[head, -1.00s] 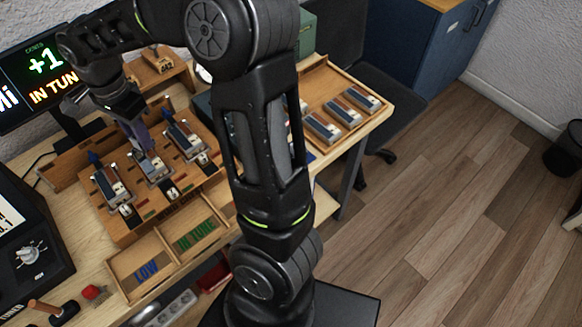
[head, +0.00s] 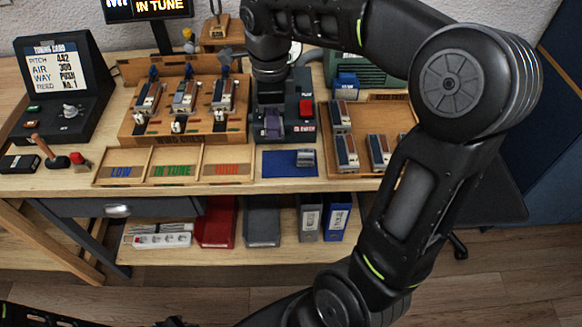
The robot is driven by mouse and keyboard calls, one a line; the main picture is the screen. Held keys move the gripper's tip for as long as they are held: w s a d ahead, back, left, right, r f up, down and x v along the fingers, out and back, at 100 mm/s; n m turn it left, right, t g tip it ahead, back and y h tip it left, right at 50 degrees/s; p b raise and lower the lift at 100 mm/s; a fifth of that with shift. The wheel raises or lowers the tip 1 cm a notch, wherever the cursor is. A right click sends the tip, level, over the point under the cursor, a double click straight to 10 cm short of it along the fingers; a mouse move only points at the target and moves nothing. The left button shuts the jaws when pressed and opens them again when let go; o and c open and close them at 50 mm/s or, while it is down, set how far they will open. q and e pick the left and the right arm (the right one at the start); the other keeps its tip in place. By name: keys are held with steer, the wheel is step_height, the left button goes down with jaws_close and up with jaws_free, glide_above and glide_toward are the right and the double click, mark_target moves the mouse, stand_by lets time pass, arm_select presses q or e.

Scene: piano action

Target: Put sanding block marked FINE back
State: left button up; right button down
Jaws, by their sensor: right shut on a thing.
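My right gripper (head: 272,124) points down over a dark device with a red button, at the middle of the bench. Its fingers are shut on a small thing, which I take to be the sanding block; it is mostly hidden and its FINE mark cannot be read. A blue mat (head: 280,170) lies just in front and to the right of the gripper. A small grey block (head: 305,158) rests near the mat's right end, its marking unreadable. No fingers of my left gripper show.
The dark device (head: 306,127) stands behind the mat. Left of it are a wooden rack (head: 160,136) with several reed units and a tray (head: 150,181) labelled LOW and IN TUNE. A wooden tray (head: 370,184) with several units lies at right. My right arm covers the right side.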

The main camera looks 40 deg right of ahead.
steer(key=shift+w+a+f, duration=0.1)
steer(key=shift+w+a, duration=0.1)
steer(key=shift+w, duration=0.15)
steer(key=shift+s+d, duration=0.15)
steer(key=shift+s, duration=0.05)
glide_above(274, 163)
steer(key=shift+f, duration=3.1)
steer(key=shift+f, duration=1.9)
steer(key=shift+f, duration=0.25)
steer(key=c, duration=1.2)
jaws_free()
steer(key=shift+r, duration=0.1)
